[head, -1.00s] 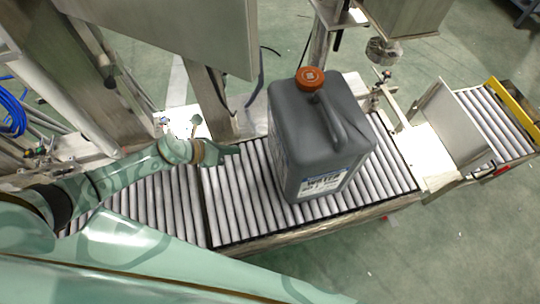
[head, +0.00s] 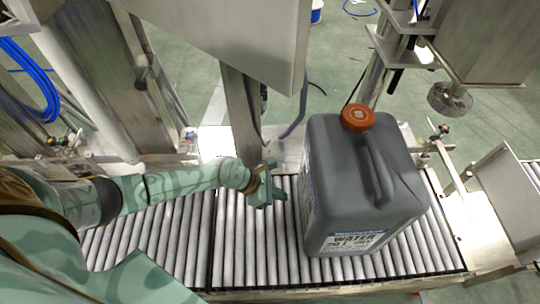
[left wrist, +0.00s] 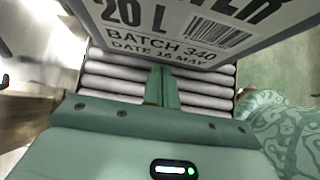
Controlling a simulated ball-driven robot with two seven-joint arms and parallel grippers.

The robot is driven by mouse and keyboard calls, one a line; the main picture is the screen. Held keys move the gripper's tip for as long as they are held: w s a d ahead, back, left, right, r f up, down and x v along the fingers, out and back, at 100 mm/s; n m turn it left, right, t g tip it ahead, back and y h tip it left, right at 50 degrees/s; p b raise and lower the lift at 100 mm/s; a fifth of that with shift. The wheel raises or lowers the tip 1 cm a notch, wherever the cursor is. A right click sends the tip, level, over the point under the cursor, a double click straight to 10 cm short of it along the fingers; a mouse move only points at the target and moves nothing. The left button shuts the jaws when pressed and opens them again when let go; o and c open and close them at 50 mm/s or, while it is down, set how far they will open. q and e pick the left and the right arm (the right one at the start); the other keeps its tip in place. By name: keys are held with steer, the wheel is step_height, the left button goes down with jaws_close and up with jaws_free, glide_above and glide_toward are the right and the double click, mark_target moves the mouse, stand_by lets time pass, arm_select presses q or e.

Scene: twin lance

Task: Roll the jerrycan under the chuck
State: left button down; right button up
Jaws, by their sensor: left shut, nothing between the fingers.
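The grey jerrycan (head: 350,190) with an orange cap (head: 358,117) stands upright on the roller conveyor (head: 250,245). Its white label fills the top of the left wrist view (left wrist: 190,30). The round metal chuck (head: 450,98) hangs to the right of the jerrycan's cap, beneath a metal housing. My left gripper (head: 272,188) is shut and empty, just left of the jerrycan over the rollers. Its closed fingers (left wrist: 162,85) point toward the label in the left wrist view. I cannot tell whether the fingertips touch the jerrycan. My right gripper is out of view.
A metal post (head: 240,115) and a large panel (head: 235,35) stand behind the conveyor. An upright metal plate (head: 505,190) stands past the right end of these rollers. Bare rollers show on both sides of the jerrycan.

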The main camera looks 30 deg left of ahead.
mark_target(303, 198)
arm_select(q)
steer(key=shift+w+d+f, duration=0.1)
steer(key=shift+w+d, duration=0.55)
steer(key=shift+d, duration=0.25)
steer(key=shift+w+d, duration=0.6)
steer(key=shift+d, duration=0.25)
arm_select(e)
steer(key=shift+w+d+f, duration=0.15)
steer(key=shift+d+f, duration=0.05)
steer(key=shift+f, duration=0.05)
